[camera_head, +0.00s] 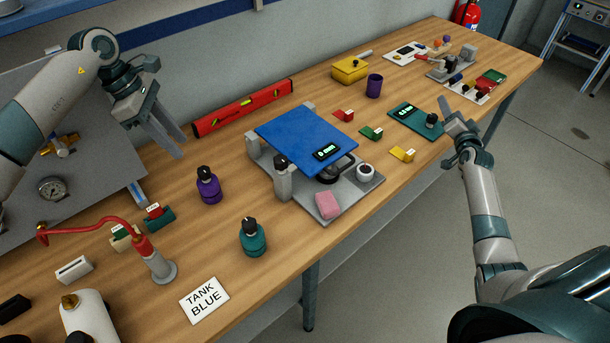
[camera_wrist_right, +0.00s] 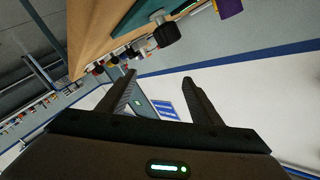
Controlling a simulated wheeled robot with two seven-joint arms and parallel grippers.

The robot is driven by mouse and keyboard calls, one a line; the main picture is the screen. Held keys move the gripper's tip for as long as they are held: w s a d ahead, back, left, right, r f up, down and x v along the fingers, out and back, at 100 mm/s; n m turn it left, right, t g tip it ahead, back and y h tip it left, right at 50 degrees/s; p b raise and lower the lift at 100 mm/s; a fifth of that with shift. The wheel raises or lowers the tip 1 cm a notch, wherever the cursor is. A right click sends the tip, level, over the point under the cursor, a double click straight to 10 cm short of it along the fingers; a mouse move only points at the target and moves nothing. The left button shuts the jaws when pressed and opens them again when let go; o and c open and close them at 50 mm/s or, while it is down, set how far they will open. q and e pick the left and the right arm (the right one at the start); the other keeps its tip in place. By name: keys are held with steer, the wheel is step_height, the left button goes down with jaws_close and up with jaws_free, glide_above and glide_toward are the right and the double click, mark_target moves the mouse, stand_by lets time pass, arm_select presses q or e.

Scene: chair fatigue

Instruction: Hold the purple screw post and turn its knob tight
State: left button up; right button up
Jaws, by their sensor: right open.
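The purple screw post (camera_head: 208,188) stands upright on the wooden table with its black knob (camera_head: 204,172) on top, left of the blue-topped stand. My left gripper (camera_head: 179,146) hangs above and to the left of the post, apart from it, with a gap between its fingers and nothing held. My right gripper (camera_head: 450,112) is far off at the right, beside the table's front edge. In the right wrist view its two fingers (camera_wrist_right: 160,78) are spread and empty.
A teal post (camera_head: 253,239) with a black knob stands in front of the purple one. The blue-topped stand (camera_head: 306,138) is to the right. A red hose fixture (camera_head: 148,251) and a TANK BLUE card (camera_head: 204,300) are nearby. A red level (camera_head: 243,108) lies along the wall.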

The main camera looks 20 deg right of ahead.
steer(key=w+a+r+n+t+y, duration=0.1)
steer(key=w+a+r+n+y, duration=0.25)
steer(key=a, duration=0.65)
steer(key=w+a+r+n+t+y, duration=0.1)
steer(key=w+a+r+n+y, duration=0.2)
steer(key=a, duration=0.6)
steer(key=a+r+n+y, duration=0.25)
steer(key=a+n, duration=0.25)
steer(key=a, duration=0.7)
steer(key=a+r+n+y, duration=0.2)
steer(key=a+n+y, duration=0.25)
steer(key=a, duration=0.75)
steer(key=s+a+r+n+g+y, duration=0.1)
steer(key=s+a+n+y, duration=0.2)
steer(key=a, duration=0.6)
steer(key=s+a+r+n+g+y, duration=0.15)
steer(key=s+a+n, duration=0.3)
steer(key=a, duration=0.55)
steer(key=m+g+h, duration=0.1)
steer(key=m+g, duration=0.2)
steer(key=g, duration=0.2)
glide_toward(210, 189)
steer(key=d+r, duration=0.1)
steer(key=r, duration=0.1)
steer(key=shift+d+r+t, duration=0.25)
steer(key=shift+d+r, duration=0.05)
steer(key=shift+d, duration=0.05)
steer(key=shift+w, duration=0.1)
steer(key=x, duration=1.7)
steer(key=shift+w, duration=0.1)
